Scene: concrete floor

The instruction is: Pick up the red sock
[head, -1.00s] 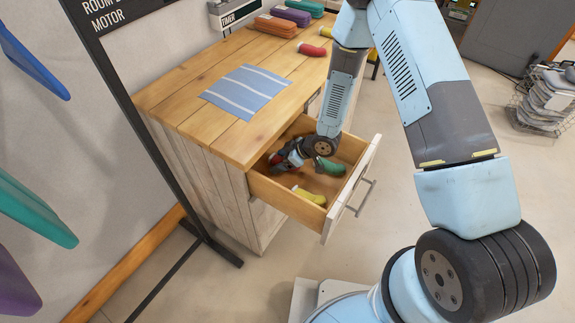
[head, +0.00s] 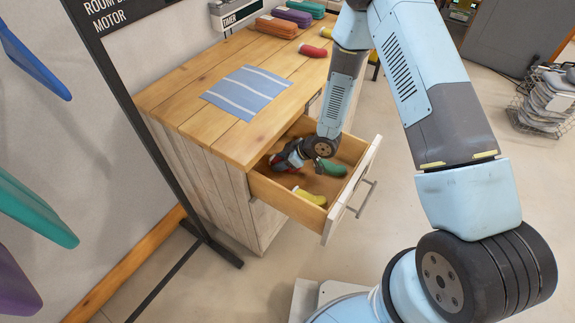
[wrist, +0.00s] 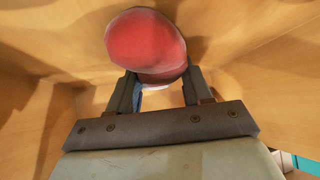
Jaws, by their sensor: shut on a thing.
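The red sock (wrist: 147,42), a rounded red bundle, is between the fingertips of my gripper (wrist: 158,76) in the wrist view. My gripper is shut on it. In the head view my gripper (head: 280,162) reaches down into the open wooden drawer (head: 287,200), at its back left part. There only a little red shows by the fingers, and my wrist hides most of the sock.
A green sock (head: 332,168) and a yellow sock (head: 310,196) lie in the drawer near my gripper. The drawer walls stand close around. On the dresser top are a striped blue cloth (head: 247,91) and another red bundle (head: 312,50).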

